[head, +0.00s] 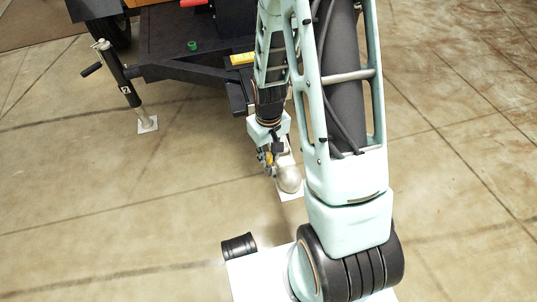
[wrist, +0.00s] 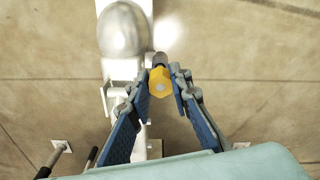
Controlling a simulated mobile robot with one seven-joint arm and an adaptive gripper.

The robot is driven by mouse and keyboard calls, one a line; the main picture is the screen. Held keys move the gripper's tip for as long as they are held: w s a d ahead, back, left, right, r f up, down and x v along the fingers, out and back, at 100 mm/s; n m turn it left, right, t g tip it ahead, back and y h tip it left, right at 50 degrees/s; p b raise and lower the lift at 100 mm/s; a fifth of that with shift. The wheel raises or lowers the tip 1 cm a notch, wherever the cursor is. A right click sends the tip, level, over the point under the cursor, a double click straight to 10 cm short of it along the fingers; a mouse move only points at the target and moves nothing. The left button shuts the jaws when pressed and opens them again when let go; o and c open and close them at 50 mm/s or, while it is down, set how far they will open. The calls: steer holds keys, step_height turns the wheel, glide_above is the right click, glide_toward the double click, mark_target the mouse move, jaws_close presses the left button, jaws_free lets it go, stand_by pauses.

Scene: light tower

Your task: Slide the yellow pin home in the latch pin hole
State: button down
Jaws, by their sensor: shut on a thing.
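The yellow pin (wrist: 160,83) shows its hexagonal head toward the wrist camera. My gripper (wrist: 160,79) is shut on it, with one blue-padded finger on each side of the head. A short dark grey piece (wrist: 160,59) shows just beyond the head; I cannot tell whether it is the pin's shank or part of the latch. The silver domed coupler (wrist: 122,30) is just beyond and left of the pin. The latch pin hole is hidden, so I cannot tell how far the pin is in. In the head view my gripper (head: 266,156) is beside the coupler (head: 289,178).
The dark trailer frame (head: 190,66) with a green knob (head: 192,45) stands behind my gripper. A jack with a crank (head: 119,80) stands at the left. A black spool-shaped thing (head: 239,247) is at the front. Open concrete floor lies left and right.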

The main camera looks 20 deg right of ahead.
steer(key=shift+f+b, duration=0.6)
steer(key=shift+f, duration=0.3)
steer(key=c, duration=1.7)
jaws_free()
steer(key=shift+r, duration=0.15)
step_height(320, 180, up, 12)
steer(key=shift+f, duration=0.1)
